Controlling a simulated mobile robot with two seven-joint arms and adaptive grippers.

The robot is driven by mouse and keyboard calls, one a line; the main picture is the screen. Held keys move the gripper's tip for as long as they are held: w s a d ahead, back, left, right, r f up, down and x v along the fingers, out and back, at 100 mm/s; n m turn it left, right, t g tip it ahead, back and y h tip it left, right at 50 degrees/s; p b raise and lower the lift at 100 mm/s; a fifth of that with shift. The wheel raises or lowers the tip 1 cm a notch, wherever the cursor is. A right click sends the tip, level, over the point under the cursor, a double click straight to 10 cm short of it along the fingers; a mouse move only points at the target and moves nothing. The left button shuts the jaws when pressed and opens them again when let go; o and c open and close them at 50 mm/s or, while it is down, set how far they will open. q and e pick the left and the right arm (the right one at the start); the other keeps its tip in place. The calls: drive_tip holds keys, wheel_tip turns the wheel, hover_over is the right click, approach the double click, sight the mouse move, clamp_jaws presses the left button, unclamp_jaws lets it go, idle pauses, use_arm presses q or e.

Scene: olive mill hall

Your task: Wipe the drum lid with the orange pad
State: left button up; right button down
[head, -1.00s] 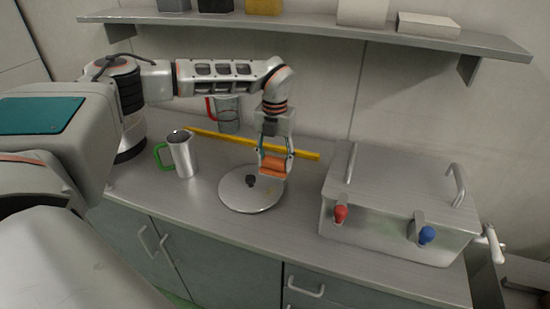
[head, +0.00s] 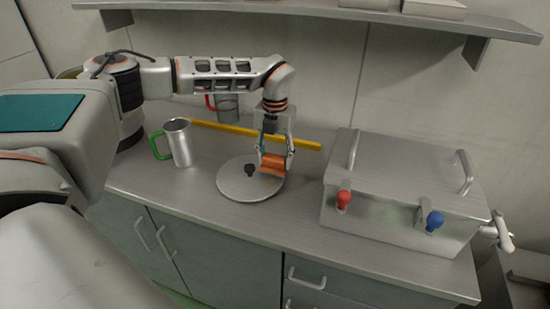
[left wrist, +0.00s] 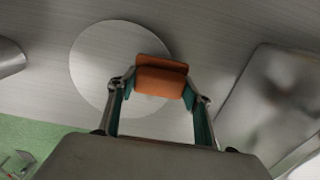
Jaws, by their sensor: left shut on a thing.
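My left gripper (head: 275,160) points down at the right part of the lid and is shut on the orange pad (head: 272,166). In the left wrist view the pad (left wrist: 160,80) sits between the fingers and overlaps the edge of the lid (left wrist: 95,60). I cannot tell whether the pad touches the lid. My right gripper is not in view.
A metal jug with a green handle (head: 181,143) stands left of the lid. A yellow bar (head: 300,144) and a red-handled cup (head: 227,108) are behind. A steel box (head: 390,180) with red and blue taps stands right. Bare counter lies in front.

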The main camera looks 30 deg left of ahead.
sight(271, 171)
use_arm(q)
drive_tip(key=shift+f, duration=1)
drive_tip(key=shift+s, duration=0.15)
drive_tip(key=shift+s+d+r+p, duration=0.1)
drive_tip(key=shift+s+p, duration=0.3)
drive_tip(key=shift+s, duration=0.25)
drive_tip(key=shift+s+d+r+p, duration=0.1)
drive_tip(key=shift+s+p, duration=0.25)
drive_tip(key=shift+s, duration=0.25)
drive_tip(key=shift+s+d+f+p, duration=0.15)
drive_tip(key=shift+s+p, duration=0.15)
drive_tip(key=shift+s, duration=0.3)
drive_tip(key=shift+s+d+p, duration=0.1)
drive_tip(key=shift+s+p, duration=0.15)
drive_tip(key=shift+s, duration=0.35)
drive_tip(key=shift+s+d+f, duration=0.1)
drive_tip(key=shift+s+d, duration=0.1)
drive_tip(key=shift+s, duration=0.9)
drive_tip(key=shift+p, duration=0.45)
drive_tip(key=shift+w+a, duration=0.2)
drive_tip(key=shift+w, duration=0.8)
drive_tip(key=shift+w+a, duration=0.15)
drive_tip(key=shift+w, duration=0.8)
drive_tip(key=shift+w+a, duration=0.15)
drive_tip(key=shift+w, duration=0.7)
drive_tip(key=shift+w+a, duration=0.15)
drive_tip(key=shift+w, duration=0.7)
